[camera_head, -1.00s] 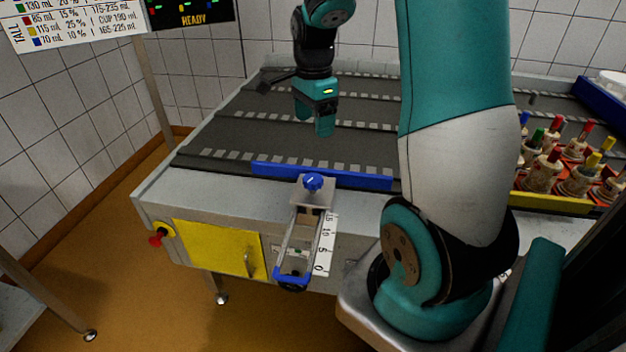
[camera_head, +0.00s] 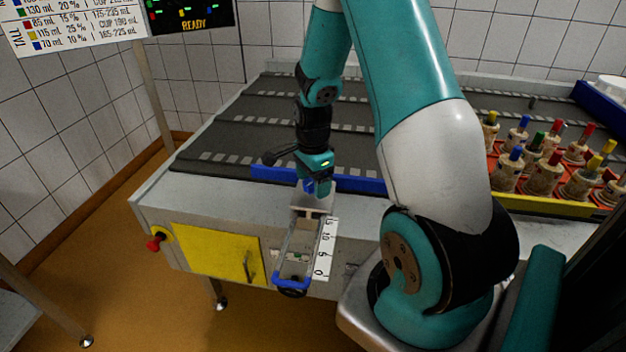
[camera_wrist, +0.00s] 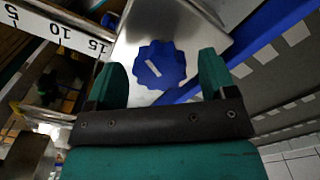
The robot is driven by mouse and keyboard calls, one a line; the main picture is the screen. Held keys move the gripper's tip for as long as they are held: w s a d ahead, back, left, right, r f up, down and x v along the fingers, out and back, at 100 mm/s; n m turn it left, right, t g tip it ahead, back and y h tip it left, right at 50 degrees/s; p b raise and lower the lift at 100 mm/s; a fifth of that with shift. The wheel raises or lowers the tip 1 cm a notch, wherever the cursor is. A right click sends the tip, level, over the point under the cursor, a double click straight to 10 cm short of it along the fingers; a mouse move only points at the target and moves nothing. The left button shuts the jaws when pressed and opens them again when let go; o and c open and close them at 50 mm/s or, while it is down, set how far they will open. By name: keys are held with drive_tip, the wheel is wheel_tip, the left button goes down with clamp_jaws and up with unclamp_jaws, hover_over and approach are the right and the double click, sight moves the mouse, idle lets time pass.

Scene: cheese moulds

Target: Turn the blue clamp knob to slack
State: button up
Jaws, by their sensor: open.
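The blue clamp knob (camera_wrist: 160,66) is scalloped and carries a white line mark. It sits on a grey metal block (camera_wrist: 185,22) on the machine's front edge. In the wrist view it lies between the two teal fingers of my gripper (camera_wrist: 162,78), with a gap on each side. My gripper (camera_head: 317,190) is open and empty. In the head view it is pointed down over the knob (camera_head: 308,186) and hides most of it. I cannot tell its exact height over the knob.
A white scale (camera_head: 325,247) and a rail with a blue end handle (camera_head: 291,291) stick out in front. A blue guide bar (camera_head: 365,184) runs behind the knob. A tray (camera_head: 552,205) of moulds with coloured tops stands at right. A red button (camera_head: 155,243) is at left.

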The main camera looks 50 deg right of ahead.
drive_tip(key=c, duration=0.9)
